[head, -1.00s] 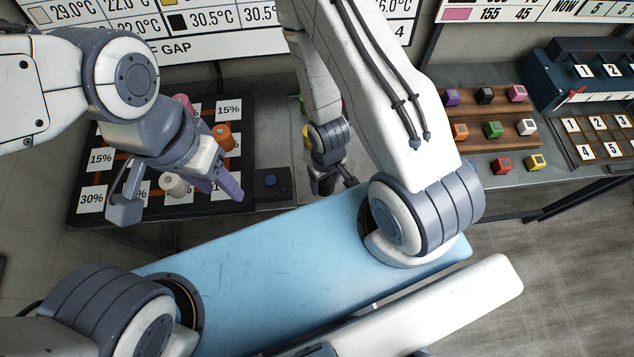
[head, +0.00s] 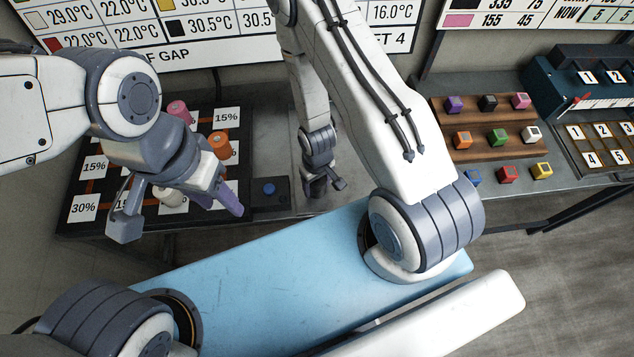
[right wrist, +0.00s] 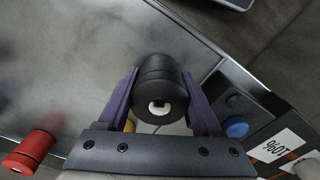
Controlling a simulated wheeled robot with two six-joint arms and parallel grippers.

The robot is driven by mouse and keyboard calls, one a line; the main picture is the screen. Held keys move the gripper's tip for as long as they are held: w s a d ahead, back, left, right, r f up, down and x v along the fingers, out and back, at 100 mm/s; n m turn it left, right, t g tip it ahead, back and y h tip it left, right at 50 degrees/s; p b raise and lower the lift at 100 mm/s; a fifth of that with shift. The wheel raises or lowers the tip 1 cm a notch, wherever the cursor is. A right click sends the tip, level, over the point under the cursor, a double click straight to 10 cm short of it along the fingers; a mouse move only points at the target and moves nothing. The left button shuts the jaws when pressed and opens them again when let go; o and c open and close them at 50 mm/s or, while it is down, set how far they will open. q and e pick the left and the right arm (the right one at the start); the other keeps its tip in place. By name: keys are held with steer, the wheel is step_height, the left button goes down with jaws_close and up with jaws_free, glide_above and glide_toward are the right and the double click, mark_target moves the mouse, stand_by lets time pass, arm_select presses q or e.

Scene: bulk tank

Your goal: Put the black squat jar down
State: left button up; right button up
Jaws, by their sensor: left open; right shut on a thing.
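The black squat jar (right wrist: 160,78) is between the purple fingers of my right gripper (right wrist: 162,98) in the right wrist view. A pale round knob shows on its near end. The right gripper (head: 324,187) is shut on it over the grey metal counter (head: 285,120); whether the jar touches the counter I cannot tell. In the head view the jar is hard to tell from the dark gripper parts. My left gripper (head: 178,215) is open above the dark board's front part, with a white cylinder (head: 172,197) showing between its fingers.
The dark board (head: 75,230) with percentage labels carries an orange (head: 219,145) and a pink cylinder (head: 178,111). A blue button (right wrist: 236,127) is right of the jar in the wrist view. A red cylinder (right wrist: 35,147) and a partly hidden yellow thing are left.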

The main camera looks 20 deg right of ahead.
steer(key=shift+f, duration=0.1)
steer(key=o, duration=1.1)
steer(key=shift+f, duration=0.1)
steer(key=o, duration=0.4)
